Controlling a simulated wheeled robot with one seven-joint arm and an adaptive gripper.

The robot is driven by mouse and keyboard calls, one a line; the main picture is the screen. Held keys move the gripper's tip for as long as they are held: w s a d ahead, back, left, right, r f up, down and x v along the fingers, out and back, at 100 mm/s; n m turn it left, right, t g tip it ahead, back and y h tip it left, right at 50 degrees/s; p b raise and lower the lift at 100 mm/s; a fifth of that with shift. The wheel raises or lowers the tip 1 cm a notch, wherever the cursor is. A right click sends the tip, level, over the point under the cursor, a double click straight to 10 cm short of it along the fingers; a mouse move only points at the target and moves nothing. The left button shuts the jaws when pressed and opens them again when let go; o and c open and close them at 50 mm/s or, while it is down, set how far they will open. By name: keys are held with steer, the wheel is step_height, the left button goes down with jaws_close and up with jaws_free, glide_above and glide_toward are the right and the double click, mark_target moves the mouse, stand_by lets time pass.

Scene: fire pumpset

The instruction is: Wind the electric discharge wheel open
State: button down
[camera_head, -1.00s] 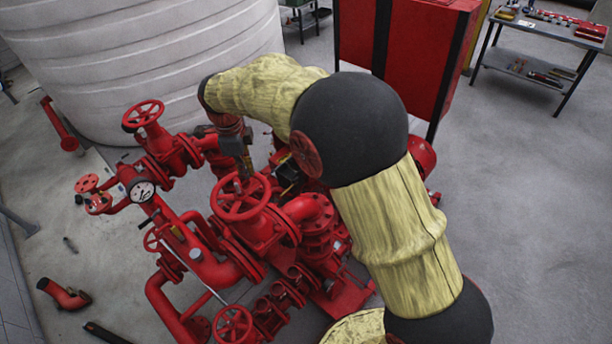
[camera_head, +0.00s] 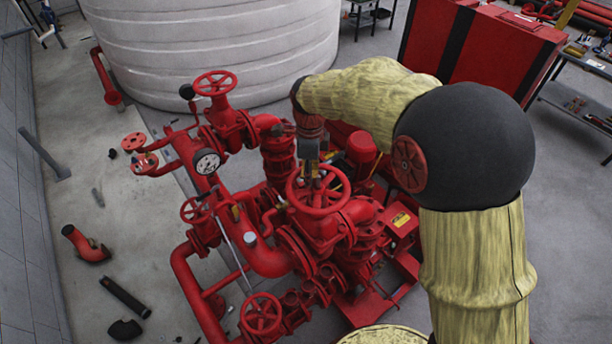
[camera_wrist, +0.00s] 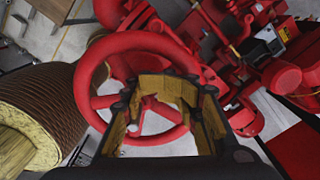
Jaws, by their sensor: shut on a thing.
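The red discharge handwheel (camera_head: 319,211) sits on top of a red valve in the middle of the pumpset. In the wrist view its round rim (camera_wrist: 88,82) and spokes fill the left and centre. My gripper (camera_head: 315,180) comes down on the wheel from above and behind. In the wrist view my gripper (camera_wrist: 165,88) has its tan-padded fingers over the right and near part of the wheel, shut on it. The fingers hide part of the rim and spokes, so the exact contact is not clear.
Another red handwheel (camera_head: 215,83) stands at the upper left, near a pressure gauge (camera_head: 207,162). A small wheel (camera_head: 261,314) is low in front. The big white tank (camera_head: 215,45) stands behind. Loose pipe pieces (camera_head: 85,243) lie on the floor at left.

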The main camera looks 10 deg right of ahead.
step_height(320, 180, up, 3)
steer(key=shift+w+d+r+p, duration=0.1)
steer(key=shift+w+d+p, duration=0.05)
steer(key=shift+p, duration=0.55)
steer(key=shift+r+p, duration=0.4)
steer(key=shift+r, duration=0.25)
steer(key=shift+r+p, duration=0.85)
steer(key=shift+r, duration=0.75)
